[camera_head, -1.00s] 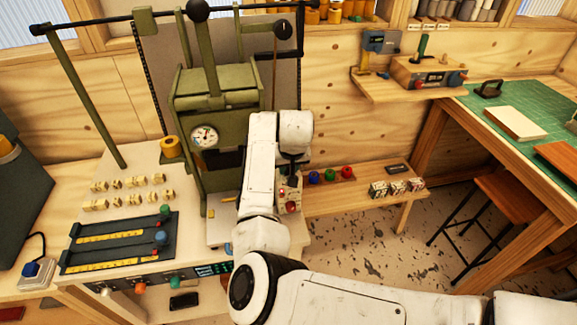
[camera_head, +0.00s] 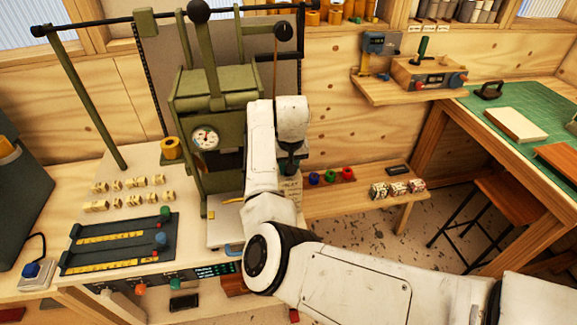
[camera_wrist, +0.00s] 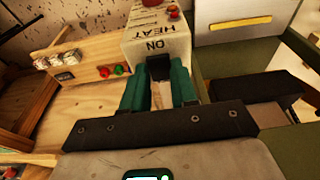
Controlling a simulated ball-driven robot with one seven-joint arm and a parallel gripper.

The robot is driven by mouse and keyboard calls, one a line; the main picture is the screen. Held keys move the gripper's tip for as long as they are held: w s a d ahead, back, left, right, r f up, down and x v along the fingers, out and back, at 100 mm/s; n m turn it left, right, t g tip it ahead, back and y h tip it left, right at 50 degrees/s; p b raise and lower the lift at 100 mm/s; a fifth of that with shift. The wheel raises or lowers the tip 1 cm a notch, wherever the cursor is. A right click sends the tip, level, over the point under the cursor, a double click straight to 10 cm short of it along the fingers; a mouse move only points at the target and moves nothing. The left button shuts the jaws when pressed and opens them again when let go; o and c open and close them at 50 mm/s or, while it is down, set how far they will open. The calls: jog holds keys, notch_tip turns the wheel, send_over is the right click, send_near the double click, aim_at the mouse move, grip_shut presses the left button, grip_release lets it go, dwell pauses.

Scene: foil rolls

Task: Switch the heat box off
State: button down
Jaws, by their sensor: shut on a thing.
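The heat box (camera_wrist: 160,42) is a cream box lettered "HEAT" and "ON", with a red knob (camera_wrist: 174,12) at the top of the wrist view. A black lever (camera_wrist: 158,68) sticks out at its lettered face. My gripper (camera_wrist: 158,86) has teal fingers on both sides of this black lever and is shut on it. In the head view the heat box (camera_head: 290,188) is mostly behind my arm, with only a strip of its lettered face showing. My gripper (camera_head: 289,165) is at its top there, and the lever is hidden.
A green press (camera_head: 215,95) with a dial stands just left of my arm. Right of the box, a low shelf (camera_head: 330,203) carries red, green and blue pieces (camera_head: 331,175) and patterned blocks (camera_head: 397,188). A stool (camera_head: 505,195) stands farther right.

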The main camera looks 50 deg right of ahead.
aim_at(290, 180)
jog(key=c, duration=0.9)
grip_release()
jog(key=r, duration=0.3)
jog(key=s+r+b, duration=0.1)
jog(key=r, duration=0.3)
jog(key=a+r+b, duration=0.1)
jog(key=r, duration=0.2)
jog(key=shift+s+a+r, duration=0.1)
jog(key=shift+s+r, duration=0.2)
jog(key=shift+s, duration=0.05)
jog(key=s+f+n+h+b, duration=0.2)
jog(key=s+f+h, duration=0.1)
jog(key=s+f, duration=1.15)
jog(key=s+a+f+n+y, duration=0.1)
jog(key=s+a+f, duration=0.2)
jog(key=s+a, duration=0.2)
jog(key=s+a+f+n+y+b, duration=0.1)
jog(key=s+a+f, duration=0.2)
jog(key=s+a, duration=0.3)
jog(key=s+a+f+n+y, duration=0.2)
jog(key=s+a+f, duration=0.2)
jog(key=s, duration=0.3)
jog(key=shift+s+a+f+g, duration=0.1)
jog(key=shift+s+a+g, duration=0.25)
jog(key=shift+a, duration=0.35)
